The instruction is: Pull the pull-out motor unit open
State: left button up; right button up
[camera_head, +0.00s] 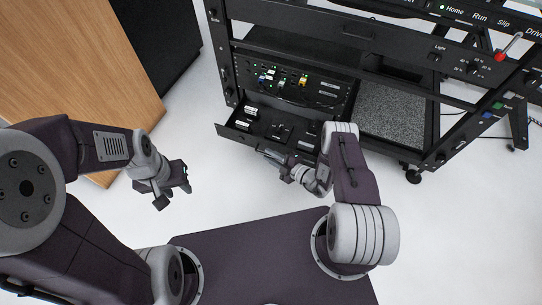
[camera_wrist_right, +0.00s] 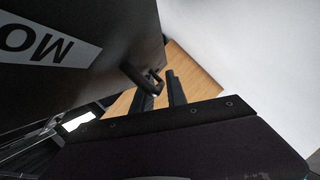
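The pull-out motor unit (camera_head: 236,136) is a black drawer low in the rack. It stands out from the frame, and dark parts with white labels show inside. My left gripper (camera_head: 180,184) is away from the rack, over the floor.
The black rack (camera_head: 345,32) holds a module (camera_head: 300,86) with coloured plugs above the drawer and a grey textured panel (camera_head: 392,115) to the right. A wooden cabinet (camera_head: 75,60) stands at the left. White floor is clear before the drawer.

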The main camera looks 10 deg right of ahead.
jog(key=p+v, duration=0.4)
jog(key=v, duration=0.5)
dwell(0.3)
